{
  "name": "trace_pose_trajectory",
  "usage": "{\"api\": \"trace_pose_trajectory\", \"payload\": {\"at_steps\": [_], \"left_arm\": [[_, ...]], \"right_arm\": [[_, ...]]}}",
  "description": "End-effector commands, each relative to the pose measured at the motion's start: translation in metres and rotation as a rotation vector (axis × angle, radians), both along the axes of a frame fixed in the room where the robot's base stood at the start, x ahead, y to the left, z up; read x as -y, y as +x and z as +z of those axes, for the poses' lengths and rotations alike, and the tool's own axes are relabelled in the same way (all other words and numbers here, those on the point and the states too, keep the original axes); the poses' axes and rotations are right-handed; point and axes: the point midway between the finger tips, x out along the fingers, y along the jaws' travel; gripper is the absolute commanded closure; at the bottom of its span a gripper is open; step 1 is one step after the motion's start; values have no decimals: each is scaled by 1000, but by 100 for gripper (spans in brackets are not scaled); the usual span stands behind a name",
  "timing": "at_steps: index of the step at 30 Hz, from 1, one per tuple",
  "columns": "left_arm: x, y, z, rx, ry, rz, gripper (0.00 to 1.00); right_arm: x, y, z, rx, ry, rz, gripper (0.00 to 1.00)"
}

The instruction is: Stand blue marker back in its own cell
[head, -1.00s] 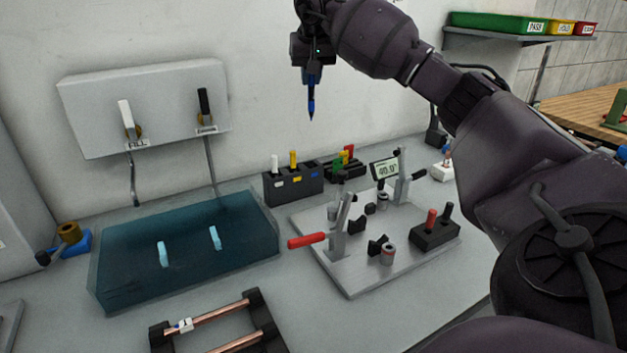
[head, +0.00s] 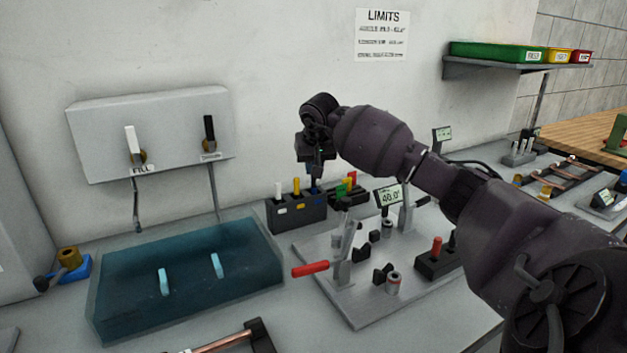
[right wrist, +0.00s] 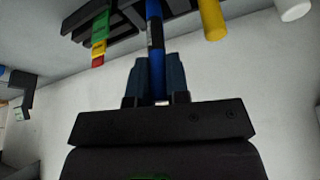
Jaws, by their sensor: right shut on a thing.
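My right gripper (head: 315,172) is shut on the blue marker (right wrist: 155,35), with its two fingers (right wrist: 157,82) around the shaft in the right wrist view. In the head view the blue marker (head: 315,187) hangs upright, point down, at the right end of the dark marker holder (head: 298,214). Its lower end meets the cell with the blue label; how deep it sits I cannot tell. A white marker (head: 278,190) and a yellow marker (head: 296,186) stand in the other cells. My left gripper is not in view.
A rack with green, yellow and red pieces (head: 347,186) stands close right of the holder. A grey fixture plate (head: 350,310) with a red-handled lever (head: 310,269) lies in front. A water tank (head: 120,312) is at the left, and the wall is close behind.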

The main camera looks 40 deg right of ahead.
Motion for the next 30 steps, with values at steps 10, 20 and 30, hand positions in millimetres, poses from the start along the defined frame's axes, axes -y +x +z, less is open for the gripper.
{"api": "trace_pose_trajectory", "payload": {"at_steps": [10,20,30], "left_arm": [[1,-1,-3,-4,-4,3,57],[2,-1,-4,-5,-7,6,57],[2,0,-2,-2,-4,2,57]], "right_arm": [[0,0,-40,-3,1,-1,100],[0,0,-42,-2,-1,0,100],[0,0,-43,-1,1,0,59]]}}
